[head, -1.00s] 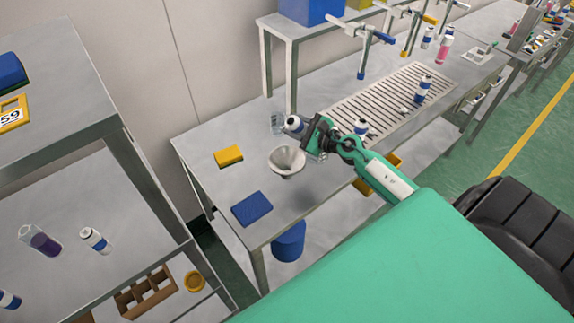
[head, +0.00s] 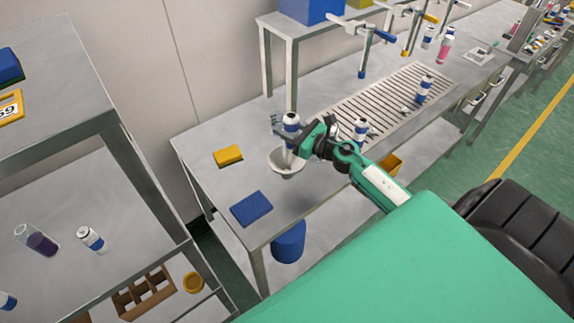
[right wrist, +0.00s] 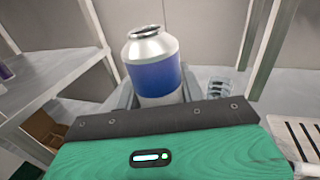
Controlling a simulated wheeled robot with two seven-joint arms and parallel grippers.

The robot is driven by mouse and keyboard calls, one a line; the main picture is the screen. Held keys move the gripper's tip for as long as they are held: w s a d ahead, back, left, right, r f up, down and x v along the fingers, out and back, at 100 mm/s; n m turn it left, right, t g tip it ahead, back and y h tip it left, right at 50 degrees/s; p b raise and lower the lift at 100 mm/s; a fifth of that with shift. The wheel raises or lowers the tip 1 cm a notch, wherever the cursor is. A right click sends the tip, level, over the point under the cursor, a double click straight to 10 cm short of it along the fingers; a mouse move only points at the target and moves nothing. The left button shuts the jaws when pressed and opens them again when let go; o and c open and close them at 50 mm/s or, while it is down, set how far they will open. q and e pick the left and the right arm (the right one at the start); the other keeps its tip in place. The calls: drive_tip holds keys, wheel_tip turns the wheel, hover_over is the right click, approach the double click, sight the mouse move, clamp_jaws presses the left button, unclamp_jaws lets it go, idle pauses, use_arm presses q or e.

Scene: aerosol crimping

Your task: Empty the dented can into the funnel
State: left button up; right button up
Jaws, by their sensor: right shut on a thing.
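A silver can with a blue band (head: 291,125) stands nearly upright in the jaws of my right gripper (head: 297,146), above and beside the funnel. The can also fills the middle of the right wrist view (right wrist: 153,68), its open neck at the top. My right gripper is shut around the can's lower body. The white funnel (head: 277,165) stands on the table, partly hidden by the can and gripper. I cannot make out a dent. My left gripper is not in view.
A yellow block (head: 228,156) and a blue block (head: 251,208) lie on the steel table (head: 222,188) left of the funnel. Other blue-banded cans stand by the slotted grate (head: 383,100).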

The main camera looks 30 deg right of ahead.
sight(295, 118)
drive_tip(key=shift+d, duration=0.1)
drive_tip(key=shift+r+p, duration=2.15)
drive_tip(key=shift+r, duration=0.4)
